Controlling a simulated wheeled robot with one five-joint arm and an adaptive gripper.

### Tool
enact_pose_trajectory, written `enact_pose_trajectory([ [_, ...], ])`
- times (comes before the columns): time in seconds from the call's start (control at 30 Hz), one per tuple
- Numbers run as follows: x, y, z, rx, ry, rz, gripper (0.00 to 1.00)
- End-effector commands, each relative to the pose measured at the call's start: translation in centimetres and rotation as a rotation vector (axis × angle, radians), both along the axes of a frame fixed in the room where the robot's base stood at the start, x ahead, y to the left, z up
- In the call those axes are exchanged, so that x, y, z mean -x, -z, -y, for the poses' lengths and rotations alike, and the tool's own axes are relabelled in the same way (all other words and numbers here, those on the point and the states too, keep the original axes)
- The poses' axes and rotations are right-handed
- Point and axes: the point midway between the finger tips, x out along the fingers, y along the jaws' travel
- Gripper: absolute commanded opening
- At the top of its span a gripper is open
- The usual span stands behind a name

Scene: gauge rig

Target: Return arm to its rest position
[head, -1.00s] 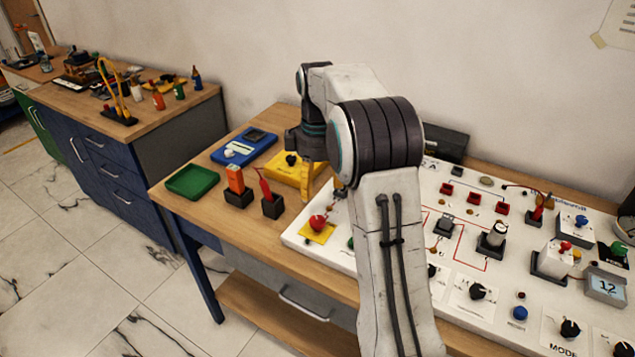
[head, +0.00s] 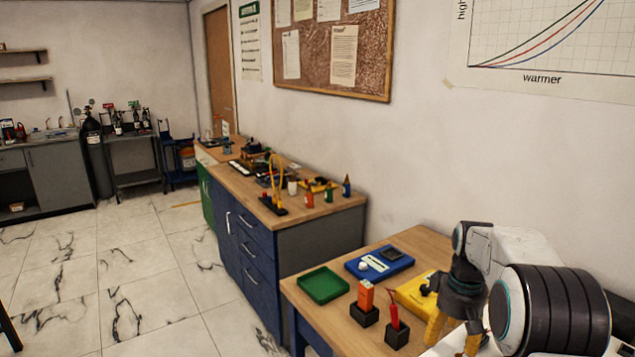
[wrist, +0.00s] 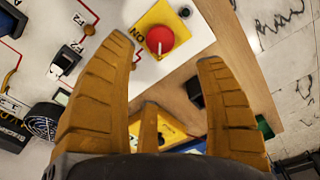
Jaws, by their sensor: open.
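My gripper (head: 453,338) is at the lower right of the head view, pointing down over the work table, in front of the yellow device (head: 412,296). In the wrist view its yellow fingers (wrist: 165,60) are spread apart with nothing between them. Beyond the fingertips in that view is a red mushroom button (wrist: 160,40) on a yellow plate, on the white panel (wrist: 110,15). My arm is bent and raised at the elbow; its lower part is cut off by the picture edge.
A blue drawer cabinet (head: 252,262) stands behind. The tiled floor (head: 150,270) at left is mostly clear.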

Motion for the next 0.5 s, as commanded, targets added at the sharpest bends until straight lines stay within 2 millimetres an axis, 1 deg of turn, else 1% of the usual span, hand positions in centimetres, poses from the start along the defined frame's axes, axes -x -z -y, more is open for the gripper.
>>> enact_pose_trajectory([
  [0.03, 1.1, 1.4, -0.3, -0.008, 0.047, -0.03, 0.65],
  [0.1, 2.7, 2.7, -0.6, -0.014, 0.11, -0.06, 0.65],
  [0.17, 4.2, 3.4, -1.0, -0.017, 0.162, -0.079, 0.65],
  [0.2, 5.4, 3.6, -1.2, -0.019, 0.194, -0.089, 0.65],
  [0.27, 7.2, 3.7, -1.8, -0.019, 0.236, -0.098, 0.65],
  [0.33, 9.5, 3.5, -2.5, -0.019, 0.276, -0.104, 0.65],
  [0.47, 13.9, 2.6, -4.1, -0.016, 0.314, -0.097, 0.65],
  [0.5, 15.3, 2.3, -4.6, -0.016, 0.316, -0.092, 0.65],
])
